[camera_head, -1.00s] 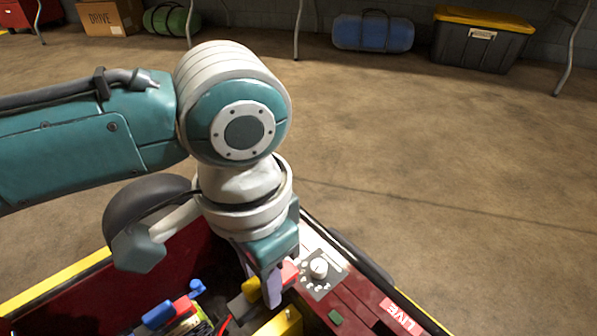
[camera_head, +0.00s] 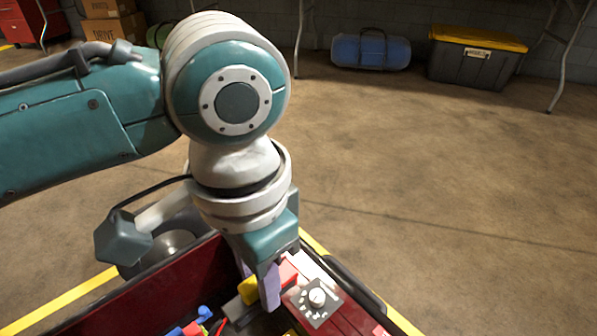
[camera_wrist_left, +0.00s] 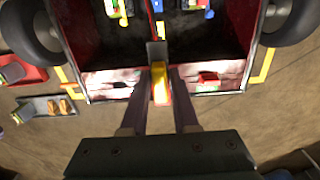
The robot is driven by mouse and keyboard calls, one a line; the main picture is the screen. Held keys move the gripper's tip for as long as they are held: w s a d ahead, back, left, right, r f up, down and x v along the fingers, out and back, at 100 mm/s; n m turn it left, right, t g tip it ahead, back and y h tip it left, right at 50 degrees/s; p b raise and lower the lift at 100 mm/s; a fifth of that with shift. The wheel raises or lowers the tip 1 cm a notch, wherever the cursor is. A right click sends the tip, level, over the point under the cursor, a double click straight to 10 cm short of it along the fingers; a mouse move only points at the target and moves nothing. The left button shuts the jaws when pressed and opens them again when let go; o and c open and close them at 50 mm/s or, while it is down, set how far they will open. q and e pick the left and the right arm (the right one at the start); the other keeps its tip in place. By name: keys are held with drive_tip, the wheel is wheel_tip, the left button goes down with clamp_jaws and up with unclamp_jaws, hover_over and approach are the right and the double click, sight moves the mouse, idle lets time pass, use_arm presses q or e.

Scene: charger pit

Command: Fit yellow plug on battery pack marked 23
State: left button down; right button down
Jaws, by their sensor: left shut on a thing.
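Battery packs (camera_wrist_left: 195,6) with coloured parts are cut off at the top of that view. I cannot read the number 23 on any pack. My right gripper is out of view.
The red bin's wall (camera_head: 150,290) rises at the left. A blue roll (camera_head: 371,51) and a black box with yellow lid (camera_head: 477,55) stand far back. The floor between is clear.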

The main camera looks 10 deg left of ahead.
use_arm(q)
wheel_tip(320, 180, down, 13)
drive_tip(key=b, duration=0.7)
drive_tip(key=shift+f, duration=0.2)
idle(0.4)
drive_tip(key=shift+s+d+f+p, duration=0.4)
drive_tip(key=shift+s+p, duration=1.1)
drive_tip(key=shift+s, duration=1.1)
drive_tip(key=shift+s+d+f+p, duration=0.2)
drive_tip(key=shift+s+f+p, duration=0.4)
drive_tip(key=shift+s+p, duration=1.45)
drive_tip(key=shift+s+d+f+p, duration=0.4)
drive_tip(key=shift+s+p, duration=0.5)
drive_tip(key=shift+s, duration=2.3)
drive_tip(key=shift+a+f+b, duration=0.1)
drive_tip(key=shift+f+b, duration=1.15)
drive_tip(key=shift+f, duration=0.4)
